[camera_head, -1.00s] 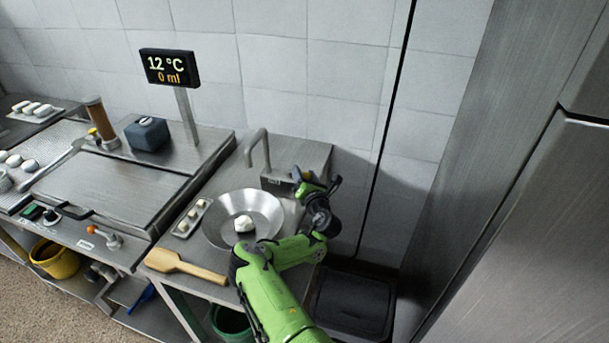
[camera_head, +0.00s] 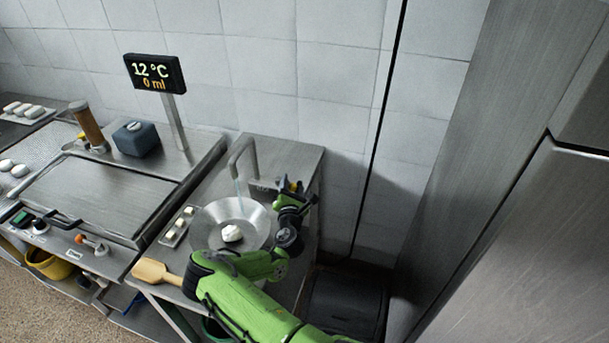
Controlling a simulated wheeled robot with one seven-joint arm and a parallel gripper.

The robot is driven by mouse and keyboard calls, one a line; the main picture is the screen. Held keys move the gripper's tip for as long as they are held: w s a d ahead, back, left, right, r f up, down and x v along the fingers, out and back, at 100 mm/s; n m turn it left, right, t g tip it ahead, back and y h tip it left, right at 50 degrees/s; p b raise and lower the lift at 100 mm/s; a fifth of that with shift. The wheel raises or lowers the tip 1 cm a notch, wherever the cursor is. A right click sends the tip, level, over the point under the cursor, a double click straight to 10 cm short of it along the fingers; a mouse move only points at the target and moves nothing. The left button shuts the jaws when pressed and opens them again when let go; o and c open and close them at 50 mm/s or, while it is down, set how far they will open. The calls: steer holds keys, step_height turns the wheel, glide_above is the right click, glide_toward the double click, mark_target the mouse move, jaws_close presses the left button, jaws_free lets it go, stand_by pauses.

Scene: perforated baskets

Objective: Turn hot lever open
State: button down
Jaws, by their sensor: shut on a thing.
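A grey tap (camera_head: 241,158) with a curved spout stands at the back of the steel counter, over a wide metal bowl (camera_head: 205,222). A thin bluish stream (camera_head: 238,188) shows below the spout. My gripper (camera_head: 283,187) is at the right side of the tap's base block (camera_head: 262,187), shut on a small part there, at the hot lever. The fingers hide most of the lever, so its angle cannot be told. A display (camera_head: 155,73) reads 12 °C and 0 ml.
A white lump (camera_head: 232,233) lies in the bowl. A small tray (camera_head: 178,227) and a wooden paddle (camera_head: 158,272) are left of it. A flat cooking station (camera_head: 110,190) stands further left. A wall and tall steel cabinet (camera_head: 450,130) bound the right. A dark bin (camera_head: 345,300) stands below.

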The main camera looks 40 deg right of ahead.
steer(key=shift+w+a+r+m+g+h, duration=0.1)
steer(key=shift+w+a+m+g+h, duration=0.05)
steer(key=shift+a+m+g+h, duration=0.3)
steer(key=shift+m+g+h, duration=0.15)
steer(key=shift+g+h, duration=0.2)
steer(key=shift+f, duration=0.2)
steer(key=c, duration=0.5)
jaws_free()
steer(key=shift+a, duration=0.1)
steer(key=shift+c, duration=0.2)
steer(key=shift+r, duration=0.15)
step_height(320, 180, up, 10)
steer(key=shift+f+p, duration=0.15)
steer(key=shift+p, duration=0.9)
